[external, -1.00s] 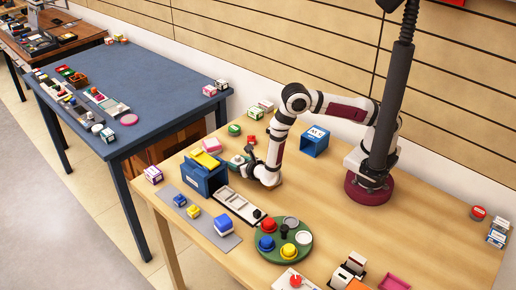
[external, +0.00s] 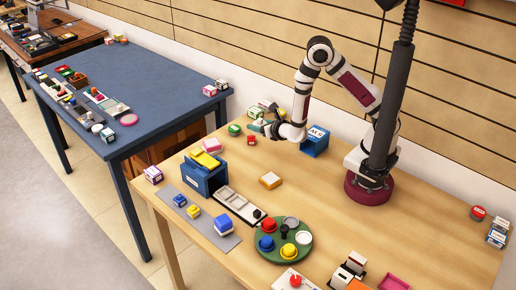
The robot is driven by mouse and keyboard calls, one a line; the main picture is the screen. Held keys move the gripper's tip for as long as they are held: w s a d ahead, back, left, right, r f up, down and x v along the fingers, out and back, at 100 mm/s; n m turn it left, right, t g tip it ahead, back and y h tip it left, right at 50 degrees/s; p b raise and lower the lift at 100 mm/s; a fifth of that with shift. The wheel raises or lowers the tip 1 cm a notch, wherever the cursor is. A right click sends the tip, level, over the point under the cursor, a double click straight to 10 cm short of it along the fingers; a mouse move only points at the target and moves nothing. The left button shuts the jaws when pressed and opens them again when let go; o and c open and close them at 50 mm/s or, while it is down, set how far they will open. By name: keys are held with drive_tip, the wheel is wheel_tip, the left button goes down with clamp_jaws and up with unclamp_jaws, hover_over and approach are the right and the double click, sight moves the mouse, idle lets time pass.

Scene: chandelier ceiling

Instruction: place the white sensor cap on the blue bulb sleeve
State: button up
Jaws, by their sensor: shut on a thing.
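My gripper (external: 262,127) is raised at the back of the wooden table, left of the blue box. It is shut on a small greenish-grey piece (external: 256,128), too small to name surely. A round green tray (external: 264,256) at the front holds red, blue and yellow knobs, a grey disc and a white disc (external: 303,237). A grey mat (external: 228,242) at the left carries a blue-and-white block (external: 223,225) and smaller blue and yellow pieces (external: 193,211). I cannot tell which of these pieces are the white sensor cap and the blue bulb sleeve.
A blue bin (external: 203,180) with yellow on top stands beside a white slotted tray (external: 236,203). An orange-and-white block (external: 270,180) lies mid-table, with bare wood to its right. A blue box (external: 315,142) and small boxes stand behind. A pink tray (external: 394,283) is at the front.

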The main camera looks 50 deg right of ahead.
drive_tip(key=shift+d+r, duration=0.25)
drive_tip(key=shift+d, duration=0.2)
drive_tip(key=d+r+m+g+h, duration=0.2)
drive_tip(key=d+r+m+h, duration=0.1)
drive_tip(key=d+m+h, duration=0.3)
drive_tip(key=r+m+g+h, duration=0.2)
drive_tip(key=m+g+h, duration=0.2)
drive_tip(key=m+g, duration=0.55)
hover_over(317, 133)
drive_tip(key=w, duration=0.1)
drive_tip(key=shift+g+h, duration=0.3)
drive_tip(key=shift+g, duration=0.45)
drive_tip(key=f, duration=0.5)
drive_tip(key=s+f, duration=0.1)
drive_tip(key=f, duration=0.2)
drive_tip(key=shift+f, duration=0.1)
drive_tip(key=shift+w+f, duration=0.1)
drive_tip(key=shift+f, duration=0.1)
drive_tip(key=shift+f, duration=0.1)
drive_tip(key=o, duration=1.3)
